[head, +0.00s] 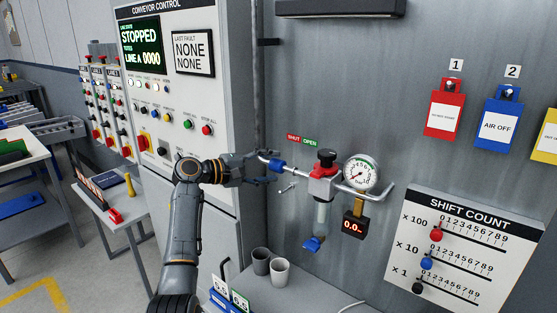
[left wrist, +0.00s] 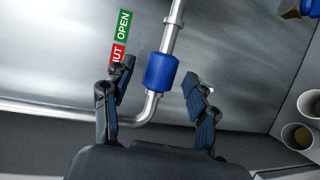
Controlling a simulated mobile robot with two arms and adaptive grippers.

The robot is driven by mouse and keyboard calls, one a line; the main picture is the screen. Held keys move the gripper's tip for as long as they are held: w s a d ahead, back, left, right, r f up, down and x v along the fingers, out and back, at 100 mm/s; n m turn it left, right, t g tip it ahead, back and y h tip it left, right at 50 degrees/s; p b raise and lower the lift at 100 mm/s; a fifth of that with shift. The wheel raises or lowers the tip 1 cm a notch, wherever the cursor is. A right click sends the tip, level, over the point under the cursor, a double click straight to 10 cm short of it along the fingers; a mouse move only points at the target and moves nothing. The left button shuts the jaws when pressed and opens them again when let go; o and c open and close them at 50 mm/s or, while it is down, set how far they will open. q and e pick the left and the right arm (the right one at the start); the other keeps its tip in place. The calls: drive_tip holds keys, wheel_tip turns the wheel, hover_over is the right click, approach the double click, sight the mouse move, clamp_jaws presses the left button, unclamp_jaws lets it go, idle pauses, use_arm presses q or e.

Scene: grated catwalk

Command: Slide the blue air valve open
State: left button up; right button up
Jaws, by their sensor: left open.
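The blue air valve is a blue sleeve (head: 278,165) on a thin metal pipe on the grey wall panel. It sits at the pipe's left part, toward the SHUT side of the red and green SHUT/OPEN label (head: 302,140). My left gripper (head: 270,170) is open at the sleeve. In the left wrist view, the sleeve (left wrist: 161,72) lies between and slightly beyond the open fingers (left wrist: 157,82); I cannot tell whether either touches it. The label (left wrist: 120,38) is partly hidden by one finger. My right gripper is not in view.
Right of the valve are a regulator with a black knob (head: 326,158), a round gauge (head: 361,173) and a display (head: 354,225) reading about 0.0. Two cups (head: 280,271) stand below. The conveyor control cabinet (head: 215,110) is close on the left.

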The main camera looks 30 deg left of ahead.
sight(271, 167)
use_arm(q)
drive_tip(key=shift+p+x, duration=0.35)
drive_tip(key=shift+x, duration=1.25)
drive_tip(key=shift+c, duration=0.2)
